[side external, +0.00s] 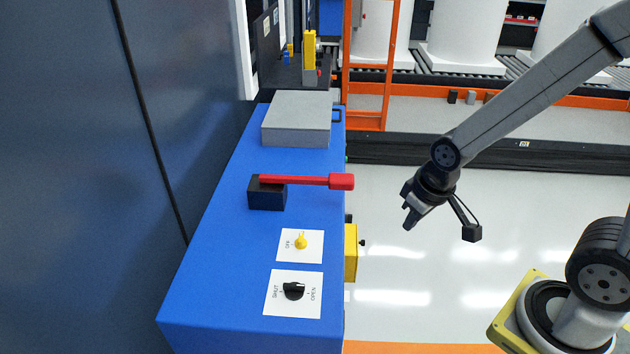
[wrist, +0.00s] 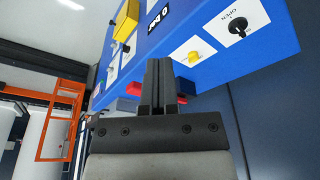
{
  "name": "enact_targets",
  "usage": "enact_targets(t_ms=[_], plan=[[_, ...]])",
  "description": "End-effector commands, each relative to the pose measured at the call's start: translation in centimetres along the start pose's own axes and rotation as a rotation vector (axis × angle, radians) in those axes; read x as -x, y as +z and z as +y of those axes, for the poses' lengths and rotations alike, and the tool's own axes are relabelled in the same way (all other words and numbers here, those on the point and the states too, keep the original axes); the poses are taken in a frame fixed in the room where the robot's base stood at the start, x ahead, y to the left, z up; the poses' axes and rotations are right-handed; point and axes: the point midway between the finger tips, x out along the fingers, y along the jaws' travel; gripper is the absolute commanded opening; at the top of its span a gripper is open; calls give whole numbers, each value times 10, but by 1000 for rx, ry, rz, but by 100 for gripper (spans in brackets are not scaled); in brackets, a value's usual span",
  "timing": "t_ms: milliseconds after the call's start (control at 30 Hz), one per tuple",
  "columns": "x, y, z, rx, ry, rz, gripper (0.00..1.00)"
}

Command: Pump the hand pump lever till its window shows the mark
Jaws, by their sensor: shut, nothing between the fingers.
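The hand pump has a dark block (side external: 267,196) on top of the blue bench and a red lever (side external: 310,181) with a thicker red grip end. The lever lies roughly level and points right, past the bench edge. In the wrist view red parts of the lever (wrist: 184,98) show on both sides of my fingers, which hide its middle. My gripper (side external: 408,220) is shut and empty, in the air to the right of the grip end and apart from it. Its fingers fill the middle of the wrist view (wrist: 160,75). I cannot make out the pump's window.
The blue bench (side external: 215,260) carries a yellow switch (side external: 301,241), a black SHUT/OPEN knob (side external: 293,291) and a grey box (side external: 297,118). A yellow box (side external: 351,252) juts from its side. An orange frame (side external: 370,95) stands behind. The floor below my gripper is clear.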

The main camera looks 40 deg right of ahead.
Motion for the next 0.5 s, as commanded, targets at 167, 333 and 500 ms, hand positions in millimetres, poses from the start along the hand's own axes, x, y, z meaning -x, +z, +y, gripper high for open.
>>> enact_targets(t_ms=[167,333,500], plan=[[0,0,0,0,0,0,0],[0,-6,1,-11,2,0,0],[0,-22,3,-49,8,-1,0]])
